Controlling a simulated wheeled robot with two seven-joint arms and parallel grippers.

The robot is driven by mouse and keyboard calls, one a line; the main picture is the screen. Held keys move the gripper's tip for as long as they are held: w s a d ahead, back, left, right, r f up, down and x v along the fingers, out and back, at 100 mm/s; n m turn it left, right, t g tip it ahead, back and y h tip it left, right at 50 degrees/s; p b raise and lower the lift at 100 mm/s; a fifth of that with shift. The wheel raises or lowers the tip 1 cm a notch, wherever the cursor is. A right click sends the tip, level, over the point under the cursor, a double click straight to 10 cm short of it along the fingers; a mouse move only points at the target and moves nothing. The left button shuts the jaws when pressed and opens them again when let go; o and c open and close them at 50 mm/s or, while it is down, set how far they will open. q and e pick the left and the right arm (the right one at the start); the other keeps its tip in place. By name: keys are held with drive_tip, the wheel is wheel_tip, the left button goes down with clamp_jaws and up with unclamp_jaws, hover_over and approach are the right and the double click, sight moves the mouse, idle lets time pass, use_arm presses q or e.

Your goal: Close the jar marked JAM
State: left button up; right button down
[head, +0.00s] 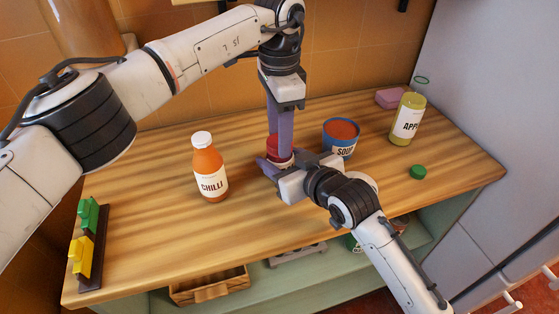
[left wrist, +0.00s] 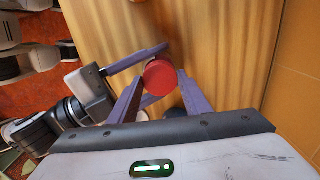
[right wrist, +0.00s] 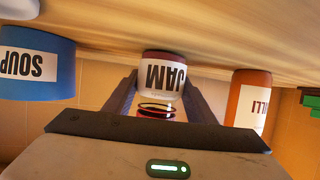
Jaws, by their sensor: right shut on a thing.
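The jar marked JAM (right wrist: 163,75) stands on the wooden counter with its white label. It appears upside down in the right wrist view. My right gripper (head: 276,170) is shut on the jar, one finger on each side; in the right wrist view its fingers (right wrist: 158,88) flank the label. A round red lid (left wrist: 160,77) is at the jar's top, and its red side shows in the head view (head: 273,146). My left gripper (left wrist: 162,72) points down from above, its fingers apart on either side of the lid. I cannot tell whether the lid sits fully on the jar.
A CHILLI bottle (head: 209,168) stands left, a blue SOUP can (head: 341,139) close on the right, a yellow-green bottle (head: 407,120) farther right. A green cap (head: 418,172) and pink block (head: 390,98) lie there. A rack with green and yellow pieces (head: 86,240) is at the left edge.

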use_arm(q)
drive_tip(key=c, duration=0.4)
drive_tip(key=shift+c, duration=0.2)
